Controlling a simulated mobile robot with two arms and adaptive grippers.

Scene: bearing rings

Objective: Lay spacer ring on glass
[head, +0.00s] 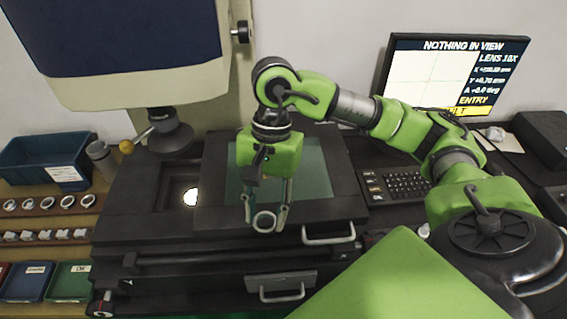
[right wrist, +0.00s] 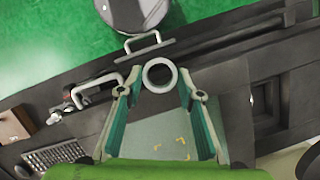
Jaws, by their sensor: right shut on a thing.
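My right gripper (head: 265,212) hangs pointing down and is shut on a pale grey spacer ring (head: 264,230). The ring (right wrist: 160,60) shows whole between the two fingertips in the right wrist view. In the head view it appears over the dark front border of the measuring stage, at the near side of the glass (head: 312,165). The glass is a greenish pane set in the dark stage, partly hidden by my gripper; it also shows between the fingers in the right wrist view (right wrist: 150,132). The ring's height above the stage is hard to tell. My left gripper is not in view.
A rack with several rings (head: 68,201) stands at the left, beside a blue bin (head: 40,150) and small trays. The machine's lens column (head: 170,135) stands left of the glass. A keyboard (head: 400,187) lies at the right. The monitor (head: 455,75) reads "NOTHING IN VIEW".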

